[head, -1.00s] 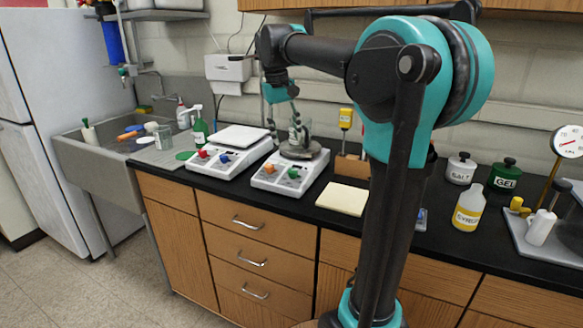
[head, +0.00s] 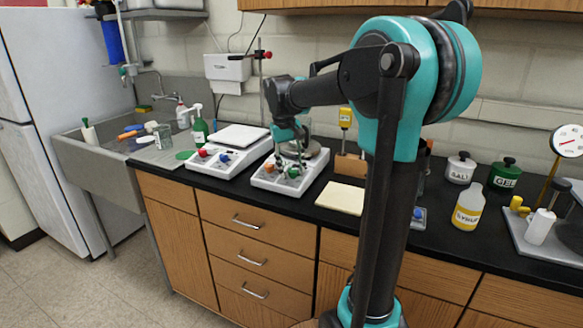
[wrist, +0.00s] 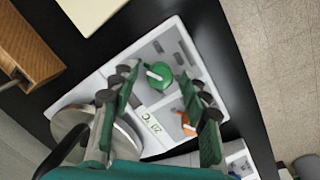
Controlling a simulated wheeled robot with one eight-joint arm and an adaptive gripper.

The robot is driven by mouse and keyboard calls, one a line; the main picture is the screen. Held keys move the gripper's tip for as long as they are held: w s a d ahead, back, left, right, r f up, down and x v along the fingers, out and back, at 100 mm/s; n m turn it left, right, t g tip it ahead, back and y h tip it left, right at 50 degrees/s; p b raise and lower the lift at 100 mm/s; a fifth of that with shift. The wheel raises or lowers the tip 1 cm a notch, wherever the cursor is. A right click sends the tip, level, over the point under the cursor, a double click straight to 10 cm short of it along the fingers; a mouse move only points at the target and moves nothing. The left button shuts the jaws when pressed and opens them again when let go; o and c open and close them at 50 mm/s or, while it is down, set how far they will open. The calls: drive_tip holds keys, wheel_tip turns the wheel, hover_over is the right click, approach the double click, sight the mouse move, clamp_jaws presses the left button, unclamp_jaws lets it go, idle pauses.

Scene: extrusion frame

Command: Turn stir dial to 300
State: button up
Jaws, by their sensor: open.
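The right stirrer hotplate (head: 274,184) is a white box on the black counter with a round top plate. Its front panel has a green dial (wrist: 157,75) with a white pointer bar and an orange dial (wrist: 187,124), with a "21 °C" display (wrist: 153,125) beside them. Which one is the stir dial I cannot read. My gripper (wrist: 164,80) is open and empty. In the wrist view the green dial appears between its fingertips, and the right finger is close to the orange dial. In the head view my gripper (head: 286,160) hangs low over the front panel.
A second white device (head: 222,160) with red and blue dials stands close on the left. A pale pad (head: 341,198) lies to the right, with a wooden block (head: 350,166) behind it. A glass vessel on the hotplate is partly hidden by my arm.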

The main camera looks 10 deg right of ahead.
drive_tip(key=shift+c, duration=0.4)
clamp_jaws()
drive_tip(key=shift+m, duration=0.3)
drive_tip(key=m+y, duration=0.1)
drive_tip(key=m, duration=0.4)
drive_tip(key=shift+d+m, duration=0.15)
drive_tip(key=shift+m, duration=0.15)
drive_tip(key=m, duration=0.5)
drive_tip(key=shift+t+y, duration=0.3)
drive_tip(key=shift+y, duration=0.1)
drive_tip(key=shift+m, duration=0.3)
drive_tip(key=shift+o, duration=0.4)
unclamp_jaws()
